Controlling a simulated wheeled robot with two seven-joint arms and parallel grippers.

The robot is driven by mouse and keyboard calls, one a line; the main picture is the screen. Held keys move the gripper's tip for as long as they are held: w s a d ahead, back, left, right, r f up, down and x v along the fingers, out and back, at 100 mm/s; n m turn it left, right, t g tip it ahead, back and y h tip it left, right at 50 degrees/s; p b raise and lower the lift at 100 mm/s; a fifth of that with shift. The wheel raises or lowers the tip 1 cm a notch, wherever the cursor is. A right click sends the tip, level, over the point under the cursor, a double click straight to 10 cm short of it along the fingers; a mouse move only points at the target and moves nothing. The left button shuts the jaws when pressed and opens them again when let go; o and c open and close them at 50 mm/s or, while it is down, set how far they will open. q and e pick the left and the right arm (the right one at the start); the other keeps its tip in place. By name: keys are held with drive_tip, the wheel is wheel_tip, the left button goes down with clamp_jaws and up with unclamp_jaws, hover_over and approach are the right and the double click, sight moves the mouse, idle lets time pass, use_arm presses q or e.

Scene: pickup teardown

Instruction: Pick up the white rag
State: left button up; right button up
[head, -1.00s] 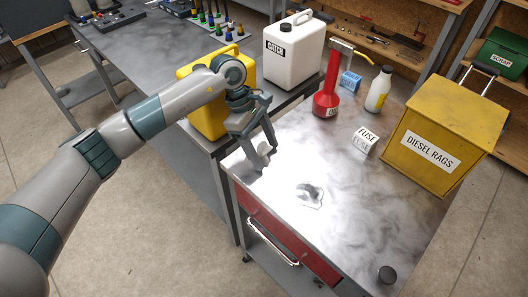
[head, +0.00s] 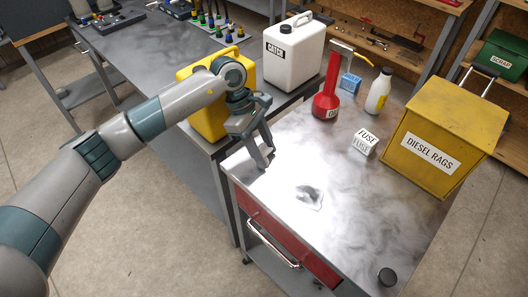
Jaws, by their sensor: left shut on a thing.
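My left gripper (head: 265,157) is at the left end of the metal cart top (head: 350,225), low over its surface. Its fingers are closed together on the white rag, which they almost wholly hide; a pale lump showed between them a second ago. A flat patch, pale with a dark smudge (head: 308,197), lies on the cart top to the right of the gripper. I cannot tell if it is cloth, a stain or a reflection. My right gripper is not in view.
A yellow DIESEL RAGS box (head: 440,125), a FUSE block (head: 364,142), a red can (head: 327,102) and a white bottle (head: 378,90) stand on the cart. A black cap (head: 387,276) is near the front. A white CATCH jug (head: 294,52) and yellow container (head: 205,120) stand behind.

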sight(270, 152)
use_arm(q)
drive_tip(key=shift+r, duration=0.45)
wheel_tip(270, 152, up, 3)
drive_tip(key=shift+r, duration=0.2)
drive_tip(key=s+d+r, duration=0.2)
drive_tip(key=s+r, duration=0.1)
drive_tip(key=s, duration=0.2)
drive_tip(key=s+d+r+p, duration=0.1)
drive_tip(key=s+d+r, duration=0.2)
drive_tip(key=s, duration=0.2)
drive_tip(key=shift+s+r+p, duration=0.3)
drive_tip(key=shift+r, duration=0.05)
drive_tip(key=shift+o, duration=1.3)
drive_tip(key=shift+c, duration=0.8)
drive_tip(key=shift+w+f, duration=0.1)
drive_tip(key=shift+f, duration=0.05)
